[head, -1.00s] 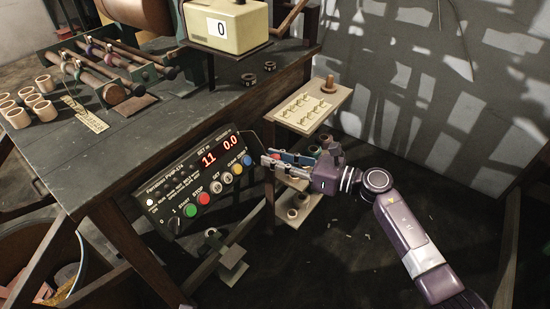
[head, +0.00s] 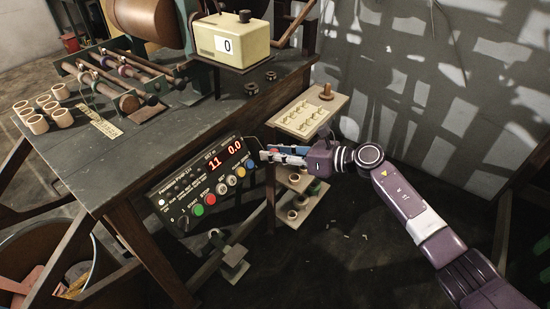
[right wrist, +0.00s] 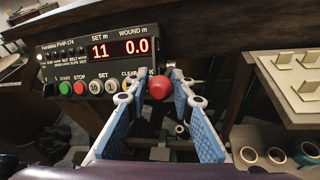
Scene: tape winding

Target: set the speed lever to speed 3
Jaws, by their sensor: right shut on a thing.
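The speed lever shows as a round red knob (right wrist: 160,88) in the right wrist view, just right of the control panel (right wrist: 100,62). My right gripper (head: 266,153), also seen in the right wrist view (right wrist: 156,95), has its blue-padded fingers shut on the knob, one on each side. The lever's shaft and any speed marks are hidden or too small to read. In the head view the fingers mostly cover the knob, beside the panel's right end. The panel (head: 208,178) reads SET 11 and WOUND 0.0. My left gripper is not in view.
The panel hangs at the front edge of the dark workbench (head: 100,165). A small shelf stand (head: 318,102) with a hook board and rings stands close behind my right gripper. A cream counter box (head: 228,42) and several cardboard cores (head: 62,117) sit on the bench.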

